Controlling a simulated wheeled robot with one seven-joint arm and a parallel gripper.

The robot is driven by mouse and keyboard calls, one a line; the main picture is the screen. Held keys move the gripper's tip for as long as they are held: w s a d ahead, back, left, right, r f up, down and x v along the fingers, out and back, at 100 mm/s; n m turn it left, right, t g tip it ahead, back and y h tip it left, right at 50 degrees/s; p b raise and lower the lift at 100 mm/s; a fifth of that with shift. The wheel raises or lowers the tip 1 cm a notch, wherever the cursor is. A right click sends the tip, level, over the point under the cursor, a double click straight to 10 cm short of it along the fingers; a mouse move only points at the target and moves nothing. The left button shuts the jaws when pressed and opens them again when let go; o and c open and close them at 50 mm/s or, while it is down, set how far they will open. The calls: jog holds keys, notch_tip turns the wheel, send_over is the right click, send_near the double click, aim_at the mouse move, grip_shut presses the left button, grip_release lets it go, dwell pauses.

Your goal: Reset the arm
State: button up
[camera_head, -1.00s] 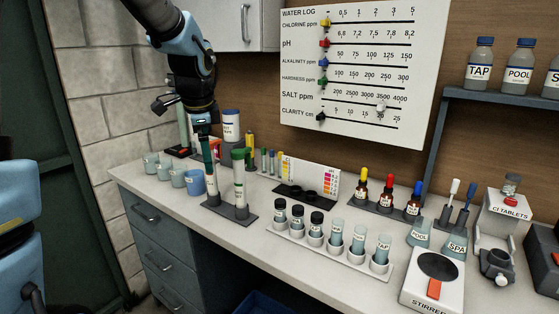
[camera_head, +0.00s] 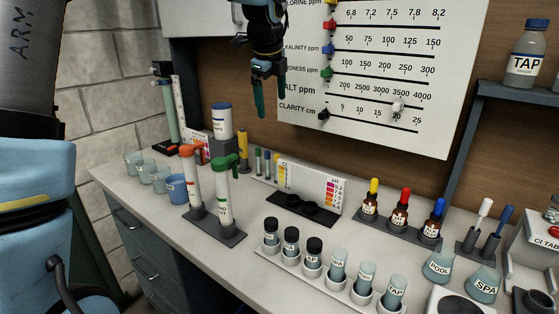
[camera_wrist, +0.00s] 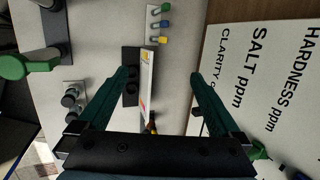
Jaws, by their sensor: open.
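My gripper (camera_head: 270,98) is raised in front of the lower left of the water log board (camera_head: 385,60), above the back of the counter. It is open and its two teal fingers hold nothing. In the wrist view my gripper (camera_wrist: 160,78) shows its fingers spread wide, with the counter and the colour comparator strip (camera_wrist: 147,80) visible below between them. The board fills the right of the wrist view (camera_wrist: 265,80). An orange-topped tube (camera_head: 193,180) and a green-topped tube (camera_head: 224,195) stand upright on a dark base, below and left of my gripper.
Blue-tinted beakers (camera_head: 176,187) stand at the counter's left. A shelf (camera_head: 520,94) holds a TAP bottle (camera_head: 525,56). The air around my gripper is open, with the board close behind.

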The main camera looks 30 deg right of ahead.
jog(key=b+x, duration=0.6)
jog(key=x, duration=0.3)
jog(key=shift+f+b, duration=0.3)
jog(key=shift+f, duration=0.05)
jog(key=shift+w, duration=0.1)
jog(key=p+v, duration=0.7)
jog(key=v, duration=0.3)
